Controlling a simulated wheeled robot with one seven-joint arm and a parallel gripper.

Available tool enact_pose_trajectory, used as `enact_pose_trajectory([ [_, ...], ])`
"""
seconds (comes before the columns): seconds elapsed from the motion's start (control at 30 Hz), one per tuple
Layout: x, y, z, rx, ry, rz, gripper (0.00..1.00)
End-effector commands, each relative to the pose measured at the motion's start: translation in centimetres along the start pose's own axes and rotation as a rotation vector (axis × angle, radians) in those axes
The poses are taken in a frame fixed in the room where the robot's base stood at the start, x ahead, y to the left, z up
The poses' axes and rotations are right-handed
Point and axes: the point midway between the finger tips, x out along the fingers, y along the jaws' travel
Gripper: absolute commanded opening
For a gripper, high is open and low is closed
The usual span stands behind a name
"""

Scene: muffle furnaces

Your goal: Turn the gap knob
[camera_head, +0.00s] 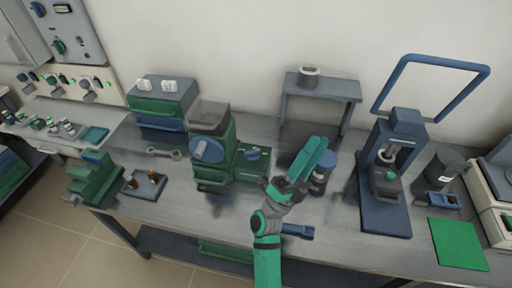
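A green mill-like machine (222,136) with a grey hopper on top stands on the bench, left of centre. A large blue round part (206,151) is on its front left. A smaller blue knob (253,154) sits on its green box at the right. I cannot tell for sure which of these is the gap knob. My gripper (318,149) is to the right of the machine, apart from both blue parts. Its green fingers point up and away and look close together. I cannot tell whether they are open or shut, and I see nothing held.
A blue press (399,170) stands to the right and a grey raised stand (321,86) behind. A green vise (92,180), small tray (143,187) and wrench (163,153) lie left. The bench (185,205) is clear in front of the machine.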

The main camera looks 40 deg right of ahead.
Motion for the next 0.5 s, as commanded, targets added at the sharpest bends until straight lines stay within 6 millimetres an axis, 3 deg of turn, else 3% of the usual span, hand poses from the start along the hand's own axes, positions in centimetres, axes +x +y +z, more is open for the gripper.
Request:
enact_pose_trajectory([
  [0.03,1.5,0.8,-0.6,0.032,0.081,0.027,0.30],
  [0.2,4.5,4.2,-3.2,0.132,0.338,0.122,0.30],
  [0.33,5.5,6.9,-5.0,0.209,0.537,0.201,0.30],
  [0.5,5.3,10.6,-6.4,0.311,0.798,0.316,0.30],
])
